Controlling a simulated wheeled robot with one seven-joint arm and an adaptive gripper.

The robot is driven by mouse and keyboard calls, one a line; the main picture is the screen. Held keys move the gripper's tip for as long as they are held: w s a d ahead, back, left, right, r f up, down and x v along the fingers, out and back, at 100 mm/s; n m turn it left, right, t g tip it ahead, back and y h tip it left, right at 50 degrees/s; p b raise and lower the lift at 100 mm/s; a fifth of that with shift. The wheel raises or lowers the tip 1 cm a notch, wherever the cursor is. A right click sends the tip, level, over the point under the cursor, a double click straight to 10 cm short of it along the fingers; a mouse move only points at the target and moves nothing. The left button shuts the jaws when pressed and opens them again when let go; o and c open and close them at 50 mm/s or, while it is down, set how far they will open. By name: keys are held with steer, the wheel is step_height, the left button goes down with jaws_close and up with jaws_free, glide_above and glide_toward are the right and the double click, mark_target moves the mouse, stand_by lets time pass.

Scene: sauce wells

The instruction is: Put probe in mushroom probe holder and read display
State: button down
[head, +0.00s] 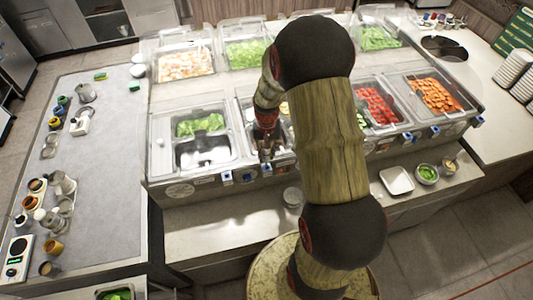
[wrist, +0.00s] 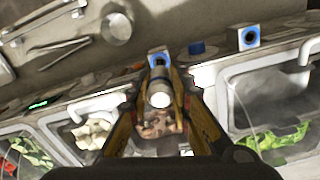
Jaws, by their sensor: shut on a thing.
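My gripper (head: 267,150) is at the front edge of the salad bar, right of the lettuce well. In the wrist view my gripper (wrist: 160,112) is shut on the probe (wrist: 160,90), whose pale round end faces the camera. The probe's far end lines up with a blue-and-white square holder (wrist: 157,57) on the front ledge; I cannot tell whether it is inside. A well with brown pieces (wrist: 158,124) shows between the fingers, and one with pale, mushroom-like pieces (wrist: 94,133) is left of it. A small green-lit display (wrist: 38,105) is on the ledge, too small to read.
Another blue holder (wrist: 249,38) and a blue knob (wrist: 197,47) sit along the ledge. Lidded wells with lettuce (head: 200,124), tomato (head: 376,104) and carrot (head: 436,95) line the counter. A white tray (head: 396,180) is on the lower shelf. My arm hides the middle wells.

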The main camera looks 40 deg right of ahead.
mark_target(267, 161)
steer(key=shift+f+b, duration=1.65)
steer(key=shift+f, duration=0.8)
stand_by(0.5)
steer(key=c, duration=1.5)
jaws_free()
steer(key=shift+c, duration=0.2)
step_height(267, 161, up, 12)
stand_by(0.7)
